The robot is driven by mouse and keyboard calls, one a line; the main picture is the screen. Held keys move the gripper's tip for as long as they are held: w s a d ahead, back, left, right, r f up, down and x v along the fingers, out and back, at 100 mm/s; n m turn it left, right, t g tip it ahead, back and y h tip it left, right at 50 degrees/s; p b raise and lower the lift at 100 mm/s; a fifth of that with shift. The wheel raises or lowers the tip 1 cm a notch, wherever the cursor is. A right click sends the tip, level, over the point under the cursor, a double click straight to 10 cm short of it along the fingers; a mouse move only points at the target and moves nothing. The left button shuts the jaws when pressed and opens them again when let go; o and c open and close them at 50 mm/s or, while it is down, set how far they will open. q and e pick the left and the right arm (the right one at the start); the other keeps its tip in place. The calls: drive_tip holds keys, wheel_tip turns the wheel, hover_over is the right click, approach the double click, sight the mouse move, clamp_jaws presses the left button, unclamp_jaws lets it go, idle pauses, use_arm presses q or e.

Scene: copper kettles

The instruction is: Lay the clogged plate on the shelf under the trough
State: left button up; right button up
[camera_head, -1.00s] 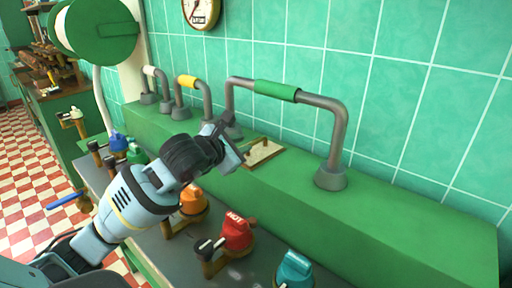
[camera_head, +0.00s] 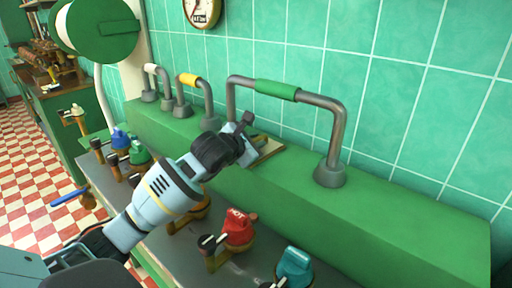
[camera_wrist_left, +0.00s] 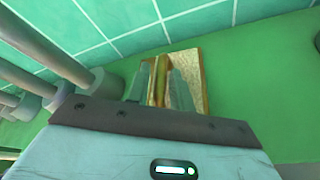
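A small tan, speckled plate (camera_head: 271,150), which looks like the clogged plate, lies on top of the long green ledge, beneath the large grey pipe. My left gripper (camera_head: 250,136) is over it and hides part of it. In the left wrist view, the fingers (camera_wrist_left: 163,88) are apart, one on each side of a yellow-brown raised handle (camera_wrist_left: 160,78) on the plate (camera_wrist_left: 203,70). I cannot tell whether they touch the handle. My right gripper is out of view. I cannot make out a shelf or trough for certain.
A grey pipe with a green sleeve (camera_head: 277,90) arches over the green ledge (camera_head: 400,215). Below stands a grey counter (camera_head: 235,270) with a red knob (camera_head: 239,227) and a teal knob (camera_head: 294,266). The ledge's right part is clear.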

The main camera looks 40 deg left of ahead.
use_arm(q)
drive_tip(key=shift+w+f, duration=0.15)
drive_tip(key=shift+w, duration=0.1)
clamp_jaws()
idle(1.3)
